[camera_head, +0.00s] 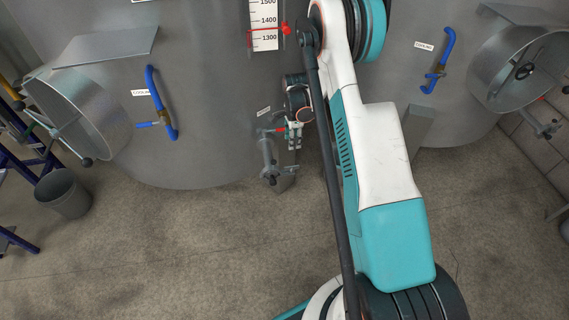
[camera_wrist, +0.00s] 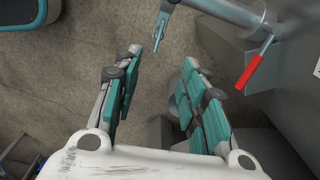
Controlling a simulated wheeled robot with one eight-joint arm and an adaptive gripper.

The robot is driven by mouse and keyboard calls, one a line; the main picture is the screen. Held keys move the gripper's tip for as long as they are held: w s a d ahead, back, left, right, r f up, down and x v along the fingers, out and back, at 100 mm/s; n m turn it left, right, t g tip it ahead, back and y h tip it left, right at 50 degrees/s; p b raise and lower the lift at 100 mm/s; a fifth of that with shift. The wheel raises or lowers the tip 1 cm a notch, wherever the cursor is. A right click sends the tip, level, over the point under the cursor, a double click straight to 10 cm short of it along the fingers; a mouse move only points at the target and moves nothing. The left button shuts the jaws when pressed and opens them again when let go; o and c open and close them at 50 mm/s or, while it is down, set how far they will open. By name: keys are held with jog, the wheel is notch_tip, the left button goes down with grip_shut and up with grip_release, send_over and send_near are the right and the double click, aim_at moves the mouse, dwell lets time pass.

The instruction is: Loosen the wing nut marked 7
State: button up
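No wing nut bearing a readable 7 shows in either view. In the head view, the round manway (camera_head: 101,103) on the left tank has a clamp arm with a dark knob (camera_head: 87,162); I cannot tell whether this is a wing nut. My gripper (camera_head: 293,143) is low in front of the middle of the tank, beside a grey outlet valve (camera_head: 268,160). In the wrist view, my gripper (camera_wrist: 163,62) is open, its two teal-padded fingers apart with only floor visible between them.
A red lever (camera_wrist: 254,68) and steel pipe (camera_wrist: 228,10) are right of the fingers in the wrist view. Blue handles (camera_head: 155,90) (camera_head: 442,50) stick out from the tanks. A grey bucket (camera_head: 63,194) stands left. The front floor (camera_head: 170,250) is clear.

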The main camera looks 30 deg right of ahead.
aim_at(292, 168)
jog(key=shift+m, duration=0.3)
notch_tip(292, 168, down, 16)
jog(key=b, duration=0.5)
jog(key=shift+f, duration=0.15)
jog(key=shift+c, duration=0.5)
grip_shut()
